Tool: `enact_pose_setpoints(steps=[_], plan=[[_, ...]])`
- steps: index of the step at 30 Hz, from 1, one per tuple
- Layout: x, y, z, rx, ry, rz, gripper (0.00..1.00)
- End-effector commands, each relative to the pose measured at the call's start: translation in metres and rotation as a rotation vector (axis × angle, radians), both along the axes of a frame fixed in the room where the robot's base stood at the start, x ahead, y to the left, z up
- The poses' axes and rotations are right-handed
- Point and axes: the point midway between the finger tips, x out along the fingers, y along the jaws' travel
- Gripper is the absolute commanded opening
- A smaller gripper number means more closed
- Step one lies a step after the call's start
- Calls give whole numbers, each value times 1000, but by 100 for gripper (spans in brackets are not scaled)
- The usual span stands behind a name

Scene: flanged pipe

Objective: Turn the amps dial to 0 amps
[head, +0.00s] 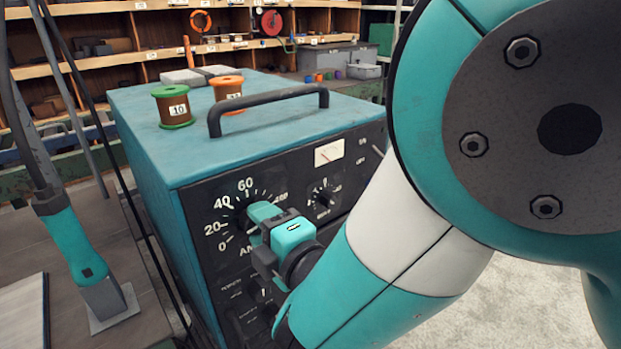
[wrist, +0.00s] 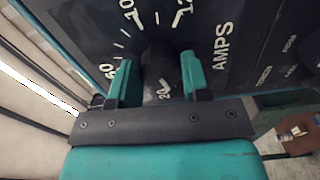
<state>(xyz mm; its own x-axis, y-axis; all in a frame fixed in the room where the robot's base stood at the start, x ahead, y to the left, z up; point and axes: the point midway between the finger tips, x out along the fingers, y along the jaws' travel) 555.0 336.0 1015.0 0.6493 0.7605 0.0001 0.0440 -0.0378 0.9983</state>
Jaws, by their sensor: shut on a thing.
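The amps dial is a dark round knob (wrist: 158,62) on the black front panel (head: 210,258) of a blue machine, ringed by white numbers. In the head view the scale shows 0, 20, 40 and 60 up its left side. My gripper (head: 264,226) is at the dial, its teal fingers on either side of the knob. In the wrist view my gripper (wrist: 157,78) is shut on the knob, one finger to its left and one to its right. Most of the knob is hidden in the head view, and I cannot tell where its pointer stands.
A smaller dial (head: 323,200) and a white meter (head: 328,153) are to the right on the panel. A black handle (head: 270,106) and two spools, green-rimmed (head: 174,106) and orange-rimmed (head: 227,92), are on top of the machine. A torch-like tool (head: 78,250) with cables stands at left.

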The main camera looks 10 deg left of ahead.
Motion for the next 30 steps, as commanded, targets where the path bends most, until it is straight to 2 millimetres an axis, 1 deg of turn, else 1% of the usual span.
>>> enact_pose_setpoints(steps=[6,13,21,30], plan=[[-1,1,1,-107,-122,2,19],[-1,1,1,-179,-209,2,19],[-1,1,1,-216,-251,3,19],[-1,1,0,-220,-255,3,20]])
